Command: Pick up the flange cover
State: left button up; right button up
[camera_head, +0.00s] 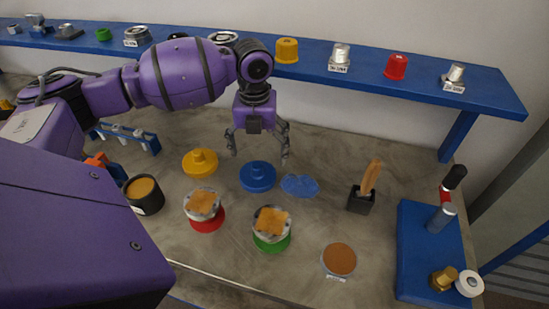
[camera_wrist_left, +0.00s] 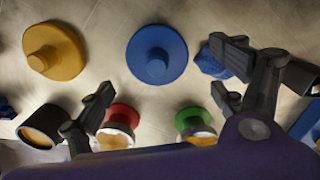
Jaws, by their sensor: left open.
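Two round flange covers with a central knob lie on the grey table. The blue cover (camera_head: 258,178) is in the middle and the yellow cover (camera_head: 200,162) is to its left. In the left wrist view the blue cover (camera_wrist_left: 157,54) is at top centre and the yellow cover (camera_wrist_left: 55,50) at top left. My left gripper (camera_head: 259,152) points down, open and empty, with its fingers spread above and just behind the blue cover. Its fingers also show in the left wrist view (camera_wrist_left: 165,92), apart from both covers. My right gripper is not in view.
Two flanged vessels with orange-brown tops stand in front, one on a red base (camera_head: 207,220), one on a green base (camera_head: 272,245). A blue cloth (camera_head: 300,185) lies right of the blue cover. A black brush holder (camera_head: 360,201) and blue stand (camera_head: 425,260) are farther right.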

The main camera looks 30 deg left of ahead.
aim_at(256, 165)
pick_arm(q)
jog(key=shift+s+a+f, duration=0.1)
jog(key=shift+s+f, duration=0.2)
jog(key=shift+f, duration=0.2)
jog(key=shift+s+f, duration=0.25)
jog(key=shift+f, duration=0.25)
jog(key=f, duration=0.5)
jog(key=shift+w+a+f, duration=0.1)
jog(key=shift+w+f, duration=0.1)
jog(key=c, duration=1)
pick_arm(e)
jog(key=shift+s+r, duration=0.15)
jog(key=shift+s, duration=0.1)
pick_arm(q)
jog(key=shift+o, duration=0.2)
jog(key=shift+r, duration=0.15)
